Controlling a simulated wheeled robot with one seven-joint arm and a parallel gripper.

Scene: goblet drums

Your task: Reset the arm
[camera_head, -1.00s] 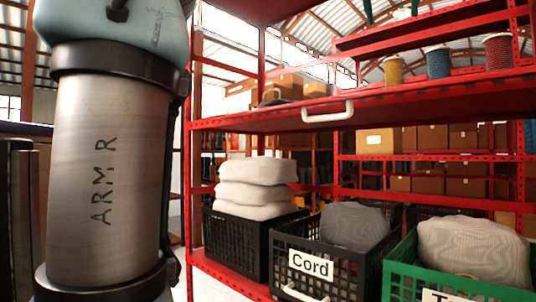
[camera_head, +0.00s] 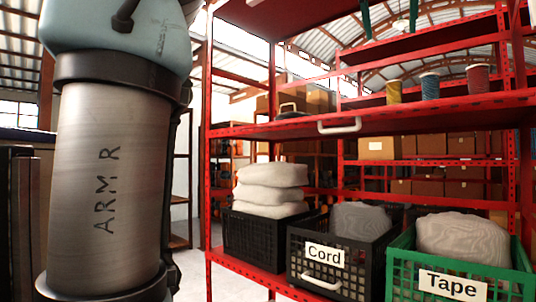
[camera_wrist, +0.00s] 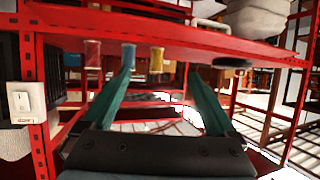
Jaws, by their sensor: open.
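My gripper (camera_wrist: 160,72) shows in the wrist view with two teal fingers spread apart and nothing between them. In the head view, two teal finger tips hang at the top edge, in front of the upper shelving. My arm, marked "ARM R", fills the left of the head view. The wrist view appears upside down. In it, red (camera_wrist: 92,54), blue (camera_wrist: 129,57) and yellow (camera_wrist: 156,60) spools show beyond the fingers. No contact with them is visible.
The red rack (camera_head: 290,128) carries yellow, blue and red spools on its shelf. Below are a black crate of white bags (camera_head: 270,185), a "Cord" crate (camera_head: 323,257) and a green "Tape" crate (camera_head: 453,284). A white handle (camera_head: 338,126) sits on the shelf edge.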

